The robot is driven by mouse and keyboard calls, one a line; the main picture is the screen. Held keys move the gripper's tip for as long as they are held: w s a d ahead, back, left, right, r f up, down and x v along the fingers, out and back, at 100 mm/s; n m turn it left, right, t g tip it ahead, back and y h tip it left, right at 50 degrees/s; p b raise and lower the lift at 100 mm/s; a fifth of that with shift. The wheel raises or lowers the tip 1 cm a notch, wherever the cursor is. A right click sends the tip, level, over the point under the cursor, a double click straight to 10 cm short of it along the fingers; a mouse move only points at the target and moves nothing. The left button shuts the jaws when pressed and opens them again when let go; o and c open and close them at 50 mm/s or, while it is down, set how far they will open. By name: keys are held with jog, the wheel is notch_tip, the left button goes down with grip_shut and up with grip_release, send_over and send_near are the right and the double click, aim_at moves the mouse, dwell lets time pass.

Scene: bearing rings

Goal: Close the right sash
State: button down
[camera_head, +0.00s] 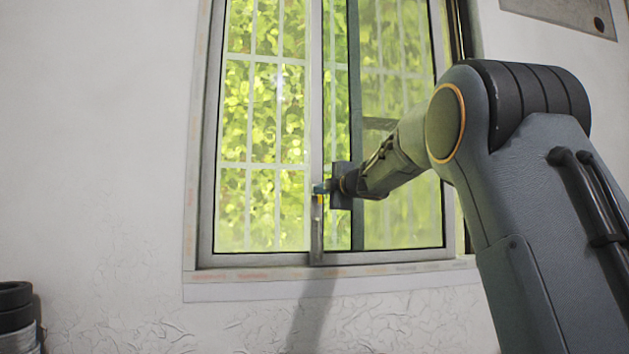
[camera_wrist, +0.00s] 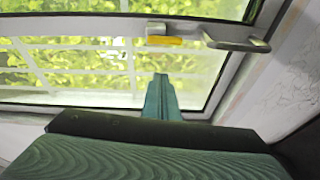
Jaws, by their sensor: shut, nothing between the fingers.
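The window has a left pane (camera_head: 265,130) and a duller right sash (camera_head: 405,215), whose dark left stile (camera_head: 356,120) stands upright. A light middle post (camera_head: 316,90) stands left of that stile, with a strip of brighter foliage between them. My gripper (camera_head: 318,188) is shut and empty, its tips at or just in front of the middle post; contact cannot be told. In the wrist view its green shut fingers (camera_wrist: 160,95) point toward the window, below a small yellow-marked block (camera_wrist: 165,41) and a grey metal handle (camera_wrist: 236,41). My arm hides part of the right sash.
The window frame's sill (camera_head: 250,276) runs below the panes. White bars cross behind the glass. Bare white wall (camera_head: 100,130) lies to the left. Dark stacked round objects (camera_head: 15,306) stand at the lower left. A grey panel (camera_head: 565,14) is on the wall at upper right.

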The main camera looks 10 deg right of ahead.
jog(key=w+r+n+p, duration=0.1)
jog(key=w+r+p, duration=0.1)
jog(key=w+p, duration=0.4)
jog(key=w, duration=0.3)
jog(key=shift+w+r+n+y, duration=0.2)
jog(key=shift+r+n+y, duration=0.1)
jog(key=shift+y, duration=0.1)
jog(key=shift+d, duration=0.1)
dwell(0.3)
jog(key=d+p, duration=0.7)
jog(key=d, duration=1.1)
jog(key=shift+p, duration=0.35)
